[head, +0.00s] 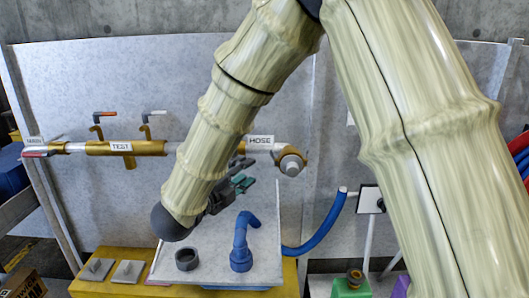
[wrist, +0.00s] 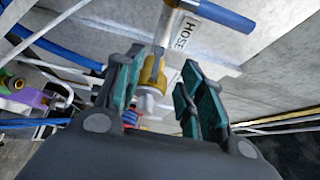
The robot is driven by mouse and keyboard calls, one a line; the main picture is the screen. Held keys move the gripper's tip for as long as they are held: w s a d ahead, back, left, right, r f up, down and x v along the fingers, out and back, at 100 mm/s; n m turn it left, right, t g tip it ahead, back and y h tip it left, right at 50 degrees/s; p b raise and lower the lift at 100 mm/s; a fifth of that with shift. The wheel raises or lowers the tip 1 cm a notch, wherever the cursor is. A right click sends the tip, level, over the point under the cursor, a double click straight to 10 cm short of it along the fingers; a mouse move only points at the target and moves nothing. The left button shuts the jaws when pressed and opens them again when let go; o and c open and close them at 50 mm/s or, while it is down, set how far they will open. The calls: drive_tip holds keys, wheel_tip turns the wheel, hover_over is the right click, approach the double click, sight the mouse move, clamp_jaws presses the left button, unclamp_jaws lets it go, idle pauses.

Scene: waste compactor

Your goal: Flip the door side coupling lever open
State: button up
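The brass coupling (head: 290,156) with a grey round end is at the right end of the pipe marked HOSE. In the wrist view the brass coupling (wrist: 152,76) and its pale end show between my fingers, farther off. I cannot clearly tell its side levers apart. My gripper (head: 248,172) is open and empty, left of and slightly below the coupling in the head view. In the wrist view my gripper (wrist: 156,86) has its teal-padded fingers spread, with a visible gap. My arm hides part of the pipe in the head view.
A blue handle (wrist: 220,14) sits on the pipe near the HOSE label (head: 261,141). Below are a blue elbow pipe (head: 242,240), a grey ring (head: 187,259) and a blue hose (head: 322,232). The TEST pipe (head: 121,147) with two small levers is left. A grey wall panel stands behind.

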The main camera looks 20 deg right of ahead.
sight(271, 154)
drive_tip(key=p+x, duration=0.3)
drive_tip(key=x, duration=0.6)
drive_tip(key=shift+d+r, duration=0.15)
drive_tip(key=shift+d, duration=0.3)
drive_tip(key=shift+w+d, duration=0.4)
drive_tip(key=shift+d, duration=0.05)
clamp_jaws()
